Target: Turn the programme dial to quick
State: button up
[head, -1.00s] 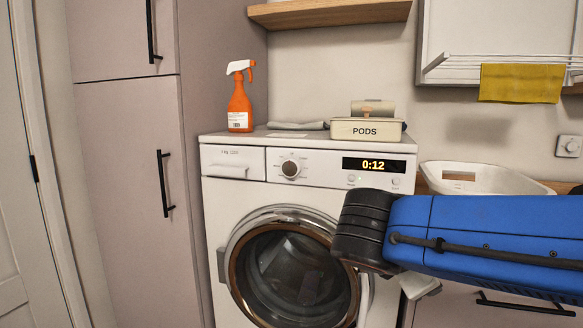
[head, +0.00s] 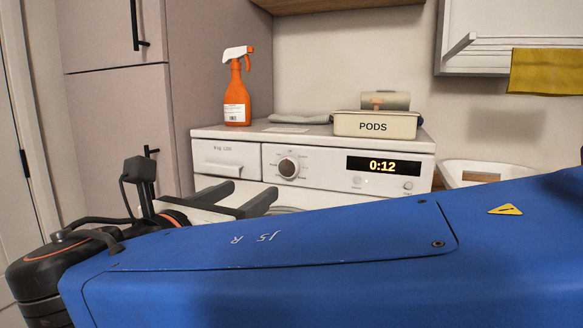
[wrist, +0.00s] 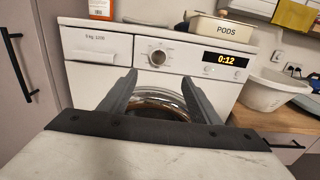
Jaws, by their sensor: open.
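The programme dial (head: 288,167) is a round knob on the white front panel of the washing machine (head: 226,159). Its small printed labels are too small to read. The dial also shows in the wrist view (wrist: 158,58), above and between my fingers. My gripper (head: 250,192) is open and empty, below and left of the dial and apart from it. In the wrist view my gripper (wrist: 160,88) has its two dark fingers spread and pointing at the machine, below the panel. The display (head: 384,166) reads 0:12.
An orange spray bottle (head: 237,95), a grey cloth (head: 297,119) and a PODS box (head: 375,125) stand on top of the machine. A white basket (head: 480,172) is at the right, a tall cupboard (head: 120,110) at the left. The air before the panel is clear.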

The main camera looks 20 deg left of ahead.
aim_at(287, 166)
jog(key=w, duration=1.1)
jog(key=w+d, duration=0.1)
jog(key=w, duration=0.5)
jog(key=shift+r, duration=0.1)
jog(key=c, duration=1)
